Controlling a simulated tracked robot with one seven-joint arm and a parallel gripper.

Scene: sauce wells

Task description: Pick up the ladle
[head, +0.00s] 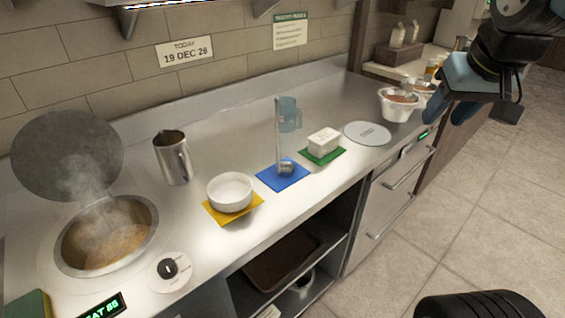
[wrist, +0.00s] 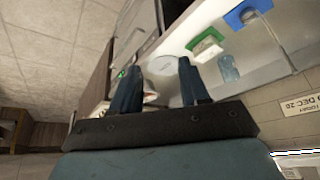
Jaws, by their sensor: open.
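The ladle (head: 278,138) stands upright on the blue mat (head: 265,178) in the middle of the counter. Its thin metal handle points up and its small cup rests at the mat. In the wrist view the blue mat (wrist: 235,19) is at the top right, with a small grey shape on it that is too small to make out clearly. My gripper (head: 446,112) is open and empty, high at the right in the head view, well away from the ladle. Its two blue fingers (wrist: 160,66) stand apart in the wrist view.
A white block (head: 323,141) on a green mat and a translucent blue cup (head: 291,108) stand near the ladle. A white bowl (head: 230,195) and steel jug (head: 173,157) are left. A steaming pot (head: 107,240) is far left. Sauce bowls (head: 398,108) stand right.

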